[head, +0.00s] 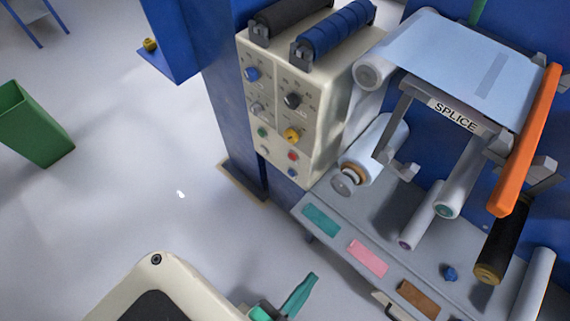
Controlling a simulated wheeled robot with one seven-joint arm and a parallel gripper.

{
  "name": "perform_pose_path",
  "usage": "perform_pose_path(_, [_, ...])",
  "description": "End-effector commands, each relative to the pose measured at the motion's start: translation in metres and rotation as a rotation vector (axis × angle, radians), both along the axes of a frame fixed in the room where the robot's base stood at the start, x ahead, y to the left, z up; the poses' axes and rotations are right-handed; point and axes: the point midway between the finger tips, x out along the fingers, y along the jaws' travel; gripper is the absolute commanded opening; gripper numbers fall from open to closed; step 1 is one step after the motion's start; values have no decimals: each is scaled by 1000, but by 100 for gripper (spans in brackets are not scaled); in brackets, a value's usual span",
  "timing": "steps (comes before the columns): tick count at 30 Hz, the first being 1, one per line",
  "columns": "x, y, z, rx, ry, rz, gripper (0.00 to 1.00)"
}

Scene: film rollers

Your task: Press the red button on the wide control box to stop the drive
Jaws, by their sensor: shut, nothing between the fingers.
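The cream control box (325,105) stands on a blue post in the upper middle of the head view, its front facing left. A vertical seam splits its front into two columns of knobs and buttons. The red button (293,155) is low in the right column, below a yellow knob (292,135) and above a blue button (291,172). Nothing covers it. My gripper (311,278) shows at the bottom edge as teal fingers, shut and empty. In the picture it is well below the red button and apart from the box; most of its body is cut off by the frame.
A grey bench (337,246) with teal, pink and brown patches lies right of the gripper. Above it are film rollers, a SPLICE sign (455,115) and an orange bar (528,142). A green bin (33,125) stands far left.

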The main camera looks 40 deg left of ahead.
Motion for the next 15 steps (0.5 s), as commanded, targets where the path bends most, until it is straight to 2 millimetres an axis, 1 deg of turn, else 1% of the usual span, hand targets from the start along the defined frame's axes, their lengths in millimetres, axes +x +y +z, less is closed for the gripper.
perform_pose_path(1, [10,21,-13,112,-26,-29,0])
perform_pose_path(2, [16,35,-20,189,-43,-47,0])
perform_pose_path(3, [25,56,-28,296,-68,-70,0])
perform_pose_path(5, [40,89,-40,463,-106,-103,0])
perform_pose_path(6, [51,112,-46,571,-129,-122,0])
perform_pose_path(8, [67,145,-53,723,-161,-144,0])
perform_pose_path(9, [78,166,-57,818,-179,-155,0])
perform_pose_path(11, [92,197,-61,945,-198,-167,0])
perform_pose_path(12, [101,215,-63,1021,-208,-172,0])
perform_pose_path(15, [118,252,-69,1168,-222,-180,0])
